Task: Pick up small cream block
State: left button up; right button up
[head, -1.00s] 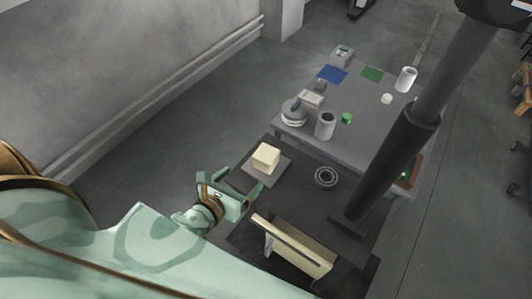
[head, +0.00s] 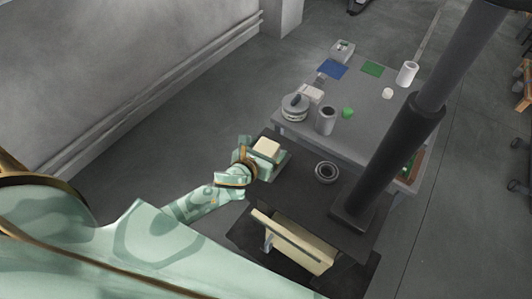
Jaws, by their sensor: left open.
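The small cream block (head: 267,148) sits at the far left of the dark platform, on a grey pad (head: 281,171) that is now mostly covered. My left gripper (head: 268,158) is open and right at the block, with its green fingers low around the block's near and right sides. I cannot tell whether the fingers touch it. The gripper's wrist hides the block's lower left part. My right gripper is not in view.
A dark ring (head: 327,172) lies on the platform right of the block. A cream panel (head: 292,242) stands nearer. A dark column (head: 397,145) rises at right. Behind, a grey table (head: 366,124) holds a white cylinder (head: 407,73), a grey cylinder (head: 326,121) and a green piece (head: 347,112).

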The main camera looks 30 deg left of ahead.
pick_arm(q)
jog(key=shift+x, duration=0.9)
jog(key=shift+s, duration=0.1)
jog(key=c, duration=1.3)
jog(key=shift+o, duration=0.2)
